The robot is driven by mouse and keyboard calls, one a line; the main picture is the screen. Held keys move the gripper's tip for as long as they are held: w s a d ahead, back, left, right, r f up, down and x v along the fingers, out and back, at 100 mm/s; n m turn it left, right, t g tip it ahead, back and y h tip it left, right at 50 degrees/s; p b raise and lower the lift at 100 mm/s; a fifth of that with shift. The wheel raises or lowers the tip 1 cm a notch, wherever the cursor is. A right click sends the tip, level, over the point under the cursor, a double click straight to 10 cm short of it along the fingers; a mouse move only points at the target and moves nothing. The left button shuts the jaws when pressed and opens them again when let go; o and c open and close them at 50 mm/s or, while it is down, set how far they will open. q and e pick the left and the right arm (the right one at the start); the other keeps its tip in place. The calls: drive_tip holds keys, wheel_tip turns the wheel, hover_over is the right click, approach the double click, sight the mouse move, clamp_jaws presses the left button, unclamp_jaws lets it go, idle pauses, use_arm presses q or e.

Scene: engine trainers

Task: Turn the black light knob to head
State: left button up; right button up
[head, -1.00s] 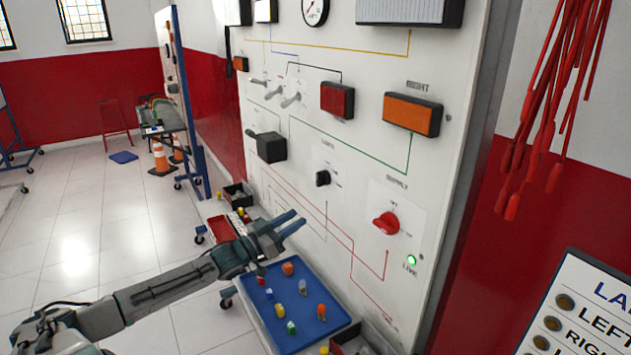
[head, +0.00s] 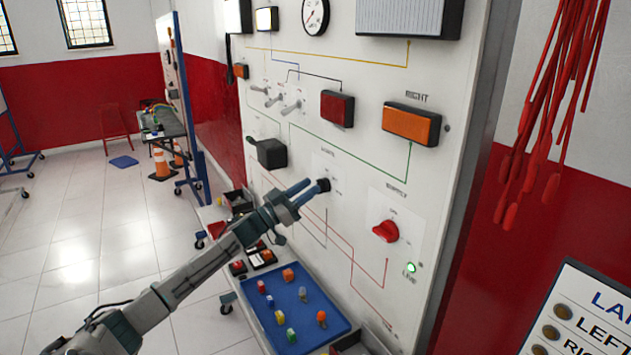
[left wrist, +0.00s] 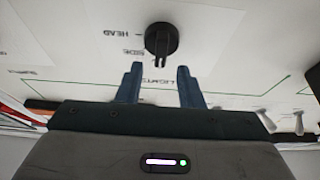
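The black light knob (head: 324,185) is on the white panel (head: 330,235), under the label LIGHTS. In the left wrist view the knob (left wrist: 161,40) shows as a round black dial with a bar handle, and the labels SIDE and HEAD are printed to its left. My left gripper (head: 308,188) reaches up to the knob from the left. My right gripper is not in view.
A red supply knob (head: 385,231) and a lit green lamp (head: 411,267) are to the right of the black knob. A black box with a lever (head: 271,153) is to its left. A blue tray (head: 265,322) with small parts stands below.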

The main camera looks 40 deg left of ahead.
sight(317, 182)
use_arm(q)
drive_tip(key=shift+p+x, duration=0.4)
drive_tip(key=shift+x, duration=0.65)
drive_tip(key=shift+w+d+r, duration=0.2)
drive_tip(key=shift+w+d, duration=0.05)
drive_tip(key=shift+w, duration=0.3)
drive_tip(key=shift+s, duration=0.1)
clamp_jaws()
